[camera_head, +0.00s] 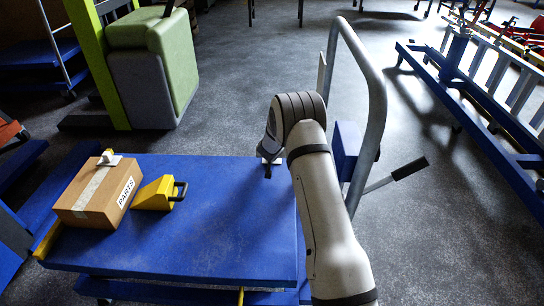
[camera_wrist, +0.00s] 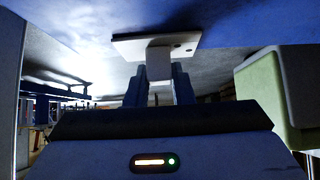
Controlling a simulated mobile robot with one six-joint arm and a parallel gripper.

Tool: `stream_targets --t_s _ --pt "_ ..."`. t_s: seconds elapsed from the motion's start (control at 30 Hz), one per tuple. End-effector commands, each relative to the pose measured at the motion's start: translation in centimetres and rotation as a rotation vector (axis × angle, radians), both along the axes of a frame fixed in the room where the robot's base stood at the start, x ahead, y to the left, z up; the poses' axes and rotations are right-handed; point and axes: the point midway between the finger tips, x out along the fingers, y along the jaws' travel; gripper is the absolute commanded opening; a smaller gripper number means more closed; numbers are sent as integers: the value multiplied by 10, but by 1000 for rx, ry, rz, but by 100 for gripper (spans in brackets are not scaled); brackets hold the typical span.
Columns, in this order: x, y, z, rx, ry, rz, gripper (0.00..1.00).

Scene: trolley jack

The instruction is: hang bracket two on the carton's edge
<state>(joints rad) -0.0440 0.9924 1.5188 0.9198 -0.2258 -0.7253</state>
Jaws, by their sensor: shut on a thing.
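The brown carton (camera_head: 98,193) with PARTS on its side stands on the left part of the blue platform. A small white bracket (camera_head: 110,159) sits at the carton's far top edge. In the wrist view, my gripper (camera_wrist: 158,78) is shut on the stem of another white bracket (camera_wrist: 130,46), a flat plate with small dark holes. In the head view, my gripper (camera_head: 268,168) is over the platform's far right corner, well right of the carton. The held bracket is mostly hidden there, and I cannot read a number on either bracket.
A yellow wedge (camera_head: 152,194) with a dark handle stands just right of the carton. The blue platform (camera_head: 215,235) is clear between the wedge and my arm. A grey tube handle (camera_head: 377,110) rises at the right. A green and grey padded block (camera_head: 150,75) stands behind the platform.

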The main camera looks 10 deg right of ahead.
Motion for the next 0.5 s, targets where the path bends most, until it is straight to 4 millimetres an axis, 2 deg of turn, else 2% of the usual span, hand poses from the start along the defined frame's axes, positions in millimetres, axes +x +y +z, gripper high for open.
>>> stream_targets --t_s 0.5 --pt "0 0 84 1 -1 0 0"
